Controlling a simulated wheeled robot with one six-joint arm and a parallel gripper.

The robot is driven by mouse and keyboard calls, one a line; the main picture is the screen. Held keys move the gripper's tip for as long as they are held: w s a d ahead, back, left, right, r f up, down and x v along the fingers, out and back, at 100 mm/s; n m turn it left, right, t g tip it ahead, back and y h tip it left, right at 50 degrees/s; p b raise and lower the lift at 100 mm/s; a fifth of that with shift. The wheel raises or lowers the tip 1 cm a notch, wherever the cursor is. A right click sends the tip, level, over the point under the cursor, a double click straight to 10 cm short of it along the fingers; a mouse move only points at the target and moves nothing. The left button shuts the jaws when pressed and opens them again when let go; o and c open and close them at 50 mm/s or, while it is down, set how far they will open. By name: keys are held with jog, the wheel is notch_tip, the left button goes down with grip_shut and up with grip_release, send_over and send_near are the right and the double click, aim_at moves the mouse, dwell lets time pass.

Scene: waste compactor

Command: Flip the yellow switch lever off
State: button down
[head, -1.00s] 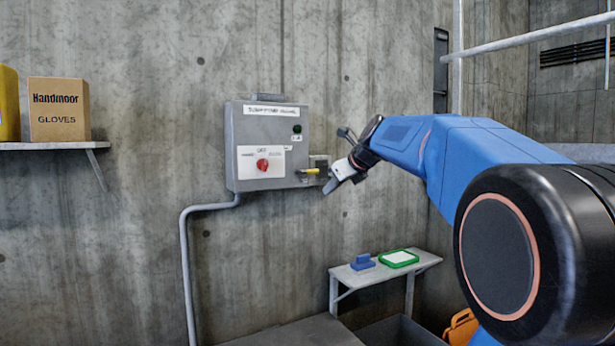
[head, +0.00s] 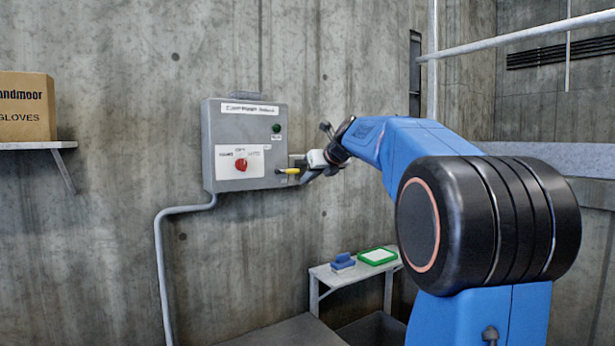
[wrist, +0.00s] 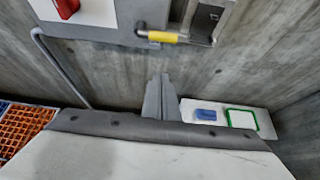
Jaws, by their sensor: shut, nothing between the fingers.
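The yellow switch lever (head: 290,171) sticks out at the lower right side of a grey control box (head: 213,150) on the concrete wall. Its yellow grip lies about level. In the wrist view the yellow lever (wrist: 163,37) is at the top, on a grey bracket by the box's edge. My gripper (head: 304,179) is just right of the lever in the head view. In the wrist view its fingers (wrist: 161,78) are together and empty, with the lever beyond their tips. A gap shows there; the head view does not settle whether they touch.
The box carries a red rotary knob (head: 241,165) and a green light (head: 276,128). A conduit (head: 161,260) runs down the wall. A small shelf (head: 322,272) below holds a blue object (head: 343,262) and a green-framed tray (head: 377,256). A gloves carton (head: 27,105) stands at left.

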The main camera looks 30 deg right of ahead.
aim_at(287, 171)
jog(key=x, duration=0.8)
jog(key=shift+w+r, duration=0.15)
jog(key=shift+r, duration=1.9)
